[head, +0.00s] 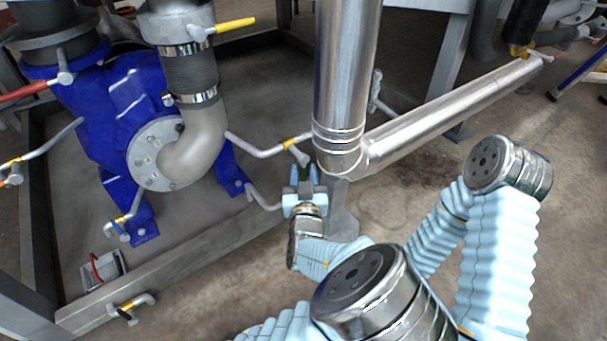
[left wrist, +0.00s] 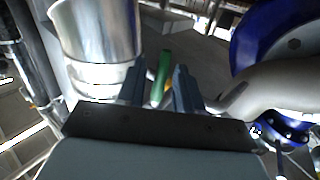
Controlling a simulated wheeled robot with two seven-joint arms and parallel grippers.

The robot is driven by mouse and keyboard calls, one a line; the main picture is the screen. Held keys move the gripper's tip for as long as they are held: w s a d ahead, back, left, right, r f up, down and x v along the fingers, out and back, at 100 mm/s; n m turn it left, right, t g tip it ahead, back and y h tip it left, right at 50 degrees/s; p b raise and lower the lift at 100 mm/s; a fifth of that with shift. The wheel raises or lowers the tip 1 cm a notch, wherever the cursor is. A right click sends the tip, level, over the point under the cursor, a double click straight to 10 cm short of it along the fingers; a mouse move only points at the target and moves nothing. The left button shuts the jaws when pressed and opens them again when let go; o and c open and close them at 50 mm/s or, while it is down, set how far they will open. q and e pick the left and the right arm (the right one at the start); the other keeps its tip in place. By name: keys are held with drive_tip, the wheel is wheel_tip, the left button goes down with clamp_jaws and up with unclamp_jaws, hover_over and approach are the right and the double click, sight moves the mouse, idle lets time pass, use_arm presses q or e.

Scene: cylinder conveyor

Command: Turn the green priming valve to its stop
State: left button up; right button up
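The valve body is mostly hidden. My right gripper is not in view.
A thick silver pipe (head: 345,70) rises close behind my left gripper, and a branch (head: 450,112) runs off right. A thin pipe with a yellow band (head: 268,148) ends beside the gripper. A blue pump (head: 115,95) stands left inside a steel frame (head: 190,262). Floor is clear at right.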

use_arm(q)
drive_tip(key=shift+w, duration=0.25)
clamp_jaws()
